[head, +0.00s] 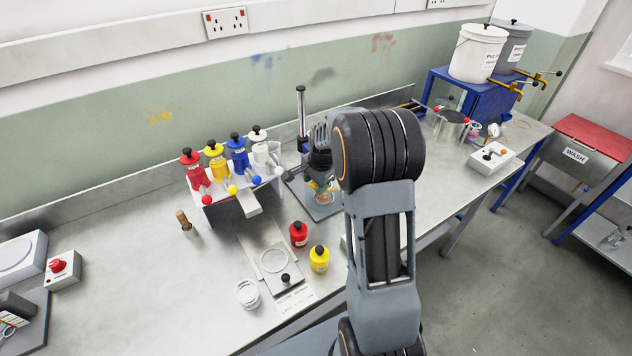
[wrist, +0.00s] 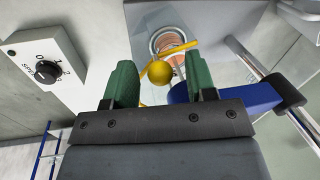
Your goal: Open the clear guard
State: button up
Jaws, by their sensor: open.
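In the wrist view my gripper (wrist: 160,80) is open, its two green fingers on either side of a yellow ball knob (wrist: 159,72). I cannot tell whether they touch it. The knob sits by a yellow bar (wrist: 178,50). A faint see-through panel (wrist: 222,68), which looks like the clear guard, lies beyond the right finger. A round tin or jar with an orange-brown inside (wrist: 172,38) stands on the grey base plate (wrist: 218,18). In the head view my arm hides most of this machine; its base plate (head: 318,208) and post (head: 301,112) show.
A blue arm (wrist: 240,92) on a metal post is close to the right finger. A speed dial box (wrist: 45,68) is at the left. In the head view, a rack of coloured bottles (head: 238,190) stands left of the machine. Loose red (head: 298,235) and yellow (head: 319,259) bottles stand in front.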

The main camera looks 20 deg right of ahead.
grip_shut()
dwell(0.4)
